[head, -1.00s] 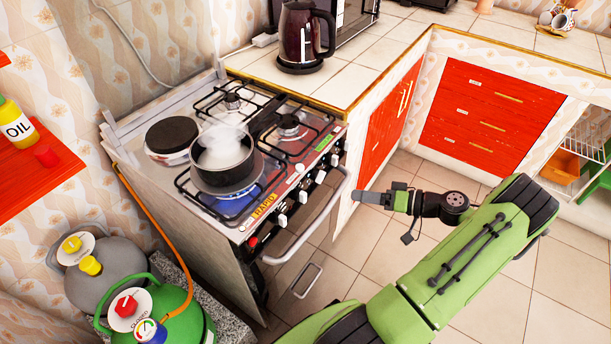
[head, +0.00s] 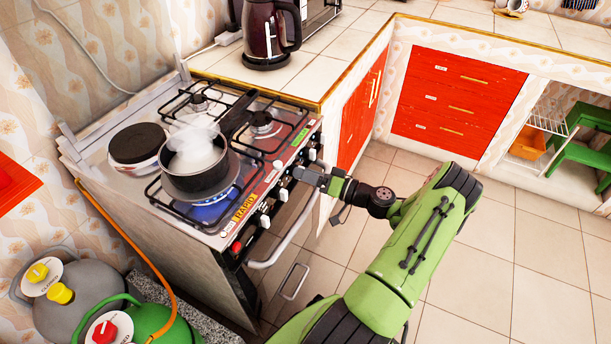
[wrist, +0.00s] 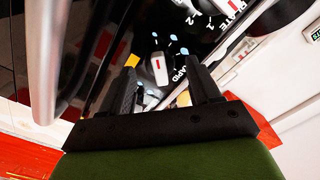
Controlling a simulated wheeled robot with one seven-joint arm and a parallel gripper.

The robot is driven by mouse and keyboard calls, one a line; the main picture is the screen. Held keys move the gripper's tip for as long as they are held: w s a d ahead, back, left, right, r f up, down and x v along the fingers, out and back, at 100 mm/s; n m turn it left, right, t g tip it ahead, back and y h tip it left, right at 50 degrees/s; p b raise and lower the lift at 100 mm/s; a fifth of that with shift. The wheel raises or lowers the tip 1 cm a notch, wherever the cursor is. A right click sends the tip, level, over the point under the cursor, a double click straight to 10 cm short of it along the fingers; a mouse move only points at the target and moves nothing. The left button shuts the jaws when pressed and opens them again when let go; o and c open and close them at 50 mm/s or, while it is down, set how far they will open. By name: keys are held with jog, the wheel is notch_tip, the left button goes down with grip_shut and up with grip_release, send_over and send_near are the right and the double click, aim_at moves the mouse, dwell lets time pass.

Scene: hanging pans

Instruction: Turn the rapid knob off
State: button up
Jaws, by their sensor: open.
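The stove (head: 140,192) stands at the left, with a row of white knobs (head: 265,221) on its front panel. In the wrist view, a white knob with a red mark (wrist: 159,69) has lettering that seems to read RAPID beside it. My gripper (head: 300,174) is at the front panel in the head view. In the wrist view my gripper (wrist: 163,76) is open, and the knob shows between its two fingers. I cannot tell whether the fingers touch it. In the head view the arm's end partly hides the panel. A yellow RAPID label (head: 244,207) is on the stove edge.
A steaming pot (head: 200,178) sits over a blue flame (head: 212,213). The oven handle bar (head: 283,243) sticks out below the knobs. Gas cylinders (head: 68,275) with an orange hose stand at the left front. A kettle (head: 265,38) is on the counter. The floor at right is clear.

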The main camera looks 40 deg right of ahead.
jog(key=shift+w+a, duration=0.1)
jog(key=shift+w, duration=0.25)
jog(key=shift+c, duration=0.3)
jog(key=c, duration=1)
jog(key=shift+o, duration=0.2)
